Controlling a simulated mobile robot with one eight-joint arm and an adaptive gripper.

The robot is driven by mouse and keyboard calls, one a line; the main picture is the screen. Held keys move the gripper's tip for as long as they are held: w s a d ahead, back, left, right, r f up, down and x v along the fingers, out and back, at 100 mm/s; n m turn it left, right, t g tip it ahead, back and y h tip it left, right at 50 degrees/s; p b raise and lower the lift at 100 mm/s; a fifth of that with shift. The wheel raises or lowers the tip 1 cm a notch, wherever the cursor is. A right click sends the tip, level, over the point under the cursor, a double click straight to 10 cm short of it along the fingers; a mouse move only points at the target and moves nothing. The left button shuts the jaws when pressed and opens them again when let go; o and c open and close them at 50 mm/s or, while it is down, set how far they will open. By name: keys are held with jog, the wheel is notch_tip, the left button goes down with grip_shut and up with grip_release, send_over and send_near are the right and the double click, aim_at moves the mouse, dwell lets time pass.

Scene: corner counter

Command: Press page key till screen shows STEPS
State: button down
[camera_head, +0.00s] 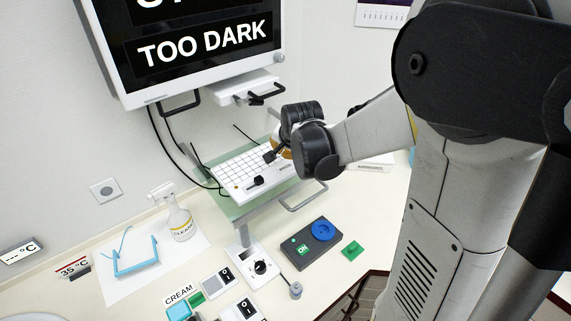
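The screen (200,50) at the upper left shows large white letters on black. Its lower line reads "TOO DARK"; the line above is cut off by the picture's top edge, with only its start partly showing. My gripper (268,160) is over the right part of a white board with a grid of squares (232,172), below the screen. I cannot tell whether it touches the board or how its fingers stand. I cannot make out a key marked as the page key. A dark box (301,248) on the counter bears a green ON key (303,250) and a round blue knob (323,230).
The board lies on a greenish stand (235,209) with a grey handle (304,197). My arm hides the right side.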

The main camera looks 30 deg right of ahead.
jog(key=shift+r+p, duration=0.75)
jog(key=shift+r, duration=0.7)
jog(key=shift+f, duration=0.1)
jog(key=shift+s+a+f+b, duration=0.2)
jog(key=shift+b, duration=0.35)
jog(key=s+a+f+n+b, duration=0.2)
jog(key=s+b, duration=0.2)
jog(key=s+a+f+n+b, duration=0.2)
jog(key=s+f+b, duration=0.1)
jog(key=b, duration=0.2)
jog(key=s+a+f+n+b, duration=0.2)
jog(key=s+a+b, duration=0.1)
jog(key=s+b, duration=0.1)
jog(key=shift+s+f+y+b, duration=0.3)
jog(key=shift+s+y+b, duration=0.05)
jog(key=shift+y+b, duration=0.05)
jog(key=s+a+f+n+b, duration=0.4)
jog(key=s+f+n+b, duration=0.1)
jog(key=s+f+b, duration=0.4)
jog(key=shift+s+f+y+b, duration=0.4)
jog(key=shift+s+f, duration=0.1)
jog(key=shift+s, duration=0.4)
